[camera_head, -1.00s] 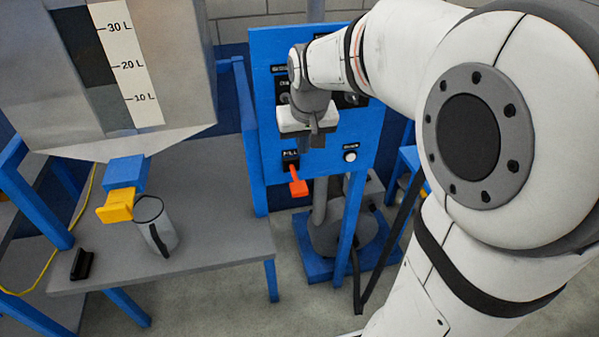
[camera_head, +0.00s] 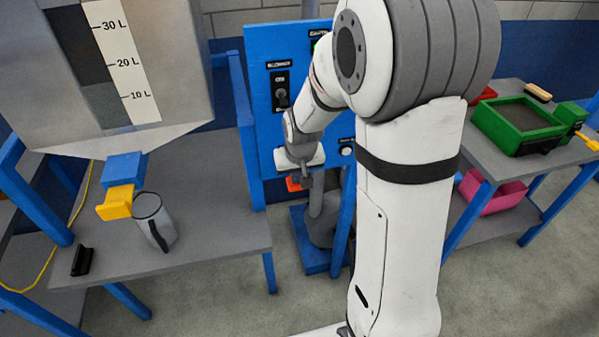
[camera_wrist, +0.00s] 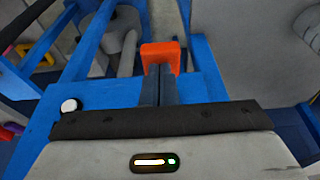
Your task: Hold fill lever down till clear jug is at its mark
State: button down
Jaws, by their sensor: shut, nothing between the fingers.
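The orange fill lever (camera_head: 293,184) sticks out of the blue panel (camera_head: 258,90), partly hidden by my gripper (camera_head: 307,182). My gripper is shut and empty, pointing down at the lever. In the wrist view, the closed fingertips (camera_wrist: 160,72) overlap the orange lever end (camera_wrist: 161,52); I cannot tell whether they press on it.
A steel tank with a litre scale (camera_head: 125,65) hangs above the bench (camera_head: 215,225). A small black block (camera_head: 82,262) lies on the bench's left. A white button (camera_head: 347,151) is right of my gripper. A green tray (camera_head: 485,120) stands on the right table.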

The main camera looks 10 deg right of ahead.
aim_at(298, 185)
dwell(0.3)
jog(key=shift+s+f+t+b, duration=0.1)
jog(key=shift+f+t+b, duration=0.35)
jog(key=shift+b, duration=0.75)
jog(key=f+t+b, duration=0.1)
jog(key=b, duration=0.2)
jog(key=f+b, duration=0.1)
jog(key=b, duration=0.2)
jog(key=shift+s+f+t, duration=0.15)
jog(key=shift+s+t, duration=0.15)
jog(key=shift+t, duration=0.05)
jog(key=shift+r, duration=0.2)
dwell(1.0)
jog(key=shift+r, duration=0.1)
dwell(0.8)
jog(key=shift+r+p, duration=0.5)
jog(key=shift+r, duration=0.25)
